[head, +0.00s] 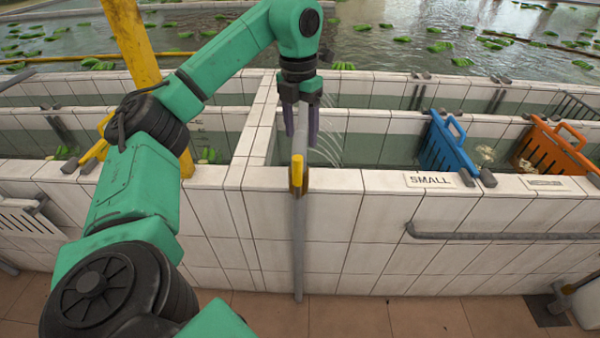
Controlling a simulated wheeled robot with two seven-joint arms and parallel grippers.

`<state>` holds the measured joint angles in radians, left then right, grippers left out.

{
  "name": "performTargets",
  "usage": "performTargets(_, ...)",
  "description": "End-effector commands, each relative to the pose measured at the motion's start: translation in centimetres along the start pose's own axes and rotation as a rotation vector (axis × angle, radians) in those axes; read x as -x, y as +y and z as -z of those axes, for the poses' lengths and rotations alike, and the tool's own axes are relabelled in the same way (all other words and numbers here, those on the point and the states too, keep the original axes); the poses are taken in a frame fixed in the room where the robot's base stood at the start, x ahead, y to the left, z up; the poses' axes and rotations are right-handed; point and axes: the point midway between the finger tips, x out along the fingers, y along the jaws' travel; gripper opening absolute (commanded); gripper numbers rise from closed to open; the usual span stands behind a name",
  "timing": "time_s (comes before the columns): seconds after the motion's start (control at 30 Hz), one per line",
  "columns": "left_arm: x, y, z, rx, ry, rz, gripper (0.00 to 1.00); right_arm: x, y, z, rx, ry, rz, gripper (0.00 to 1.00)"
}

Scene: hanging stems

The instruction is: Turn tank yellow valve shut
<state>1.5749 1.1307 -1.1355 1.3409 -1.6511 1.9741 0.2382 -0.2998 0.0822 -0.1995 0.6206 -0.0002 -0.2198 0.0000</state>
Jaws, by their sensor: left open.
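The yellow valve handle (296,171) sits on top of a grey vertical pipe (299,250) at the front of the white tiled tank wall. The handle looks upright, in line with the pipe. A brass-coloured valve body shows behind it. My left gripper (301,120) hangs above and slightly behind the valve, fingers pointing down. It is open and empty, and apart from the handle. Water sprays into the tank just right of the gripper. My right gripper is not in view.
A blue slotted gate (447,145) and an orange slotted gate (553,148) stand in the tank at the right, near a SMALL sign (430,180). A yellow post (135,45) rises at the left. A grey rail (500,236) runs along the right front wall.

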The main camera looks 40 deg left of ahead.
Motion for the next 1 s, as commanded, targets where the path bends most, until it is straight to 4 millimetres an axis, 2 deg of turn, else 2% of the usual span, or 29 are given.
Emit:
performTargets(0.03, 0.2, 0.9, 0.5, 0.021, 0.014, -0.026, 0.63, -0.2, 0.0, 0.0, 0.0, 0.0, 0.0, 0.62)
performTargets(0.13, -1.0, 1.1, 0.7, 0.025, 0.023, -0.034, 0.63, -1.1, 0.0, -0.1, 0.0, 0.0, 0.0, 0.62)
performTargets(0.33, -6.3, 1.2, 0.8, 0.022, 0.025, -0.03, 0.63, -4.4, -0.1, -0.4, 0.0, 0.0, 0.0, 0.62)
performTargets(0.37, -6.8, 1.2, 0.8, 0.022, 0.025, -0.03, 0.63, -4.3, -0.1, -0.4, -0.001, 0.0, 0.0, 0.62)
performTargets(0.4, -7.1, 1.3, 0.9, 0.023, 0.025, -0.033, 0.63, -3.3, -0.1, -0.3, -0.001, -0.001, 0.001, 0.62)
performTargets(0.6, -11.7, 1.3, 0.9, 0.022, 0.023, -0.029, 0.63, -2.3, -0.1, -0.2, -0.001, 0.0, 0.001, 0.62)
performTargets(0.7, -13.2, 1.3, 0.9, 0.022, 0.02, -0.029, 0.63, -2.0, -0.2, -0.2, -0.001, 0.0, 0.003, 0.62)
performTargets(0.8, -14.0, 1.3, 0.9, 0.021, 0.02, -0.028, 0.63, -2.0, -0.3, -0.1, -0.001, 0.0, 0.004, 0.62)
performTargets(1.0, -14.1, 1.3, 0.9, 0.021, 0.018, -0.028, 0.63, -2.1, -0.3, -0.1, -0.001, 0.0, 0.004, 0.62)
